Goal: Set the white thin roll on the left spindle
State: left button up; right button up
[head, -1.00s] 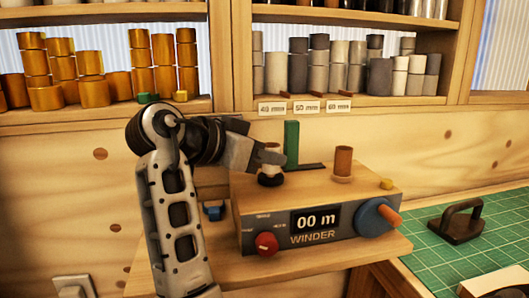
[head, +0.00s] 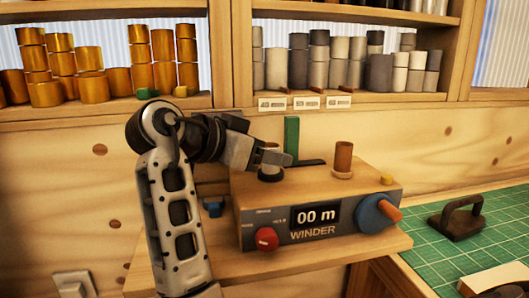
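The winder (head: 330,225) stands on a wooden shelf and its display reads 00 m. The fingers hide the upper part of that spindle. I cannot tell whether they are open or shut, or whether a white thin roll is between them or on the spindle. A brown core (head: 343,157) stands upright on the right spindle. White rolls (head: 400,68) stand on the upper right shelf.
A green upright plate (head: 291,137) stands just behind the left spindle. A blue knob with an orange handle (head: 380,213) is on the winder's right. Orange rolls (head: 90,90) fill the left shelf. A black-handled tool (head: 458,218) lies on the green mat (head: 430,258).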

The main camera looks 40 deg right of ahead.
jog(key=v, duration=0.6)
jog(key=shift+a+r+b, duration=0.15)
jog(key=shift+a+b, duration=0.2)
jog(key=shift+a, duration=0.05)
jog(key=shift+a+r, duration=0.15)
jog(key=shift+a, duration=0.2)
pick_arm(q)
jog(key=shift+f, duration=0.25)
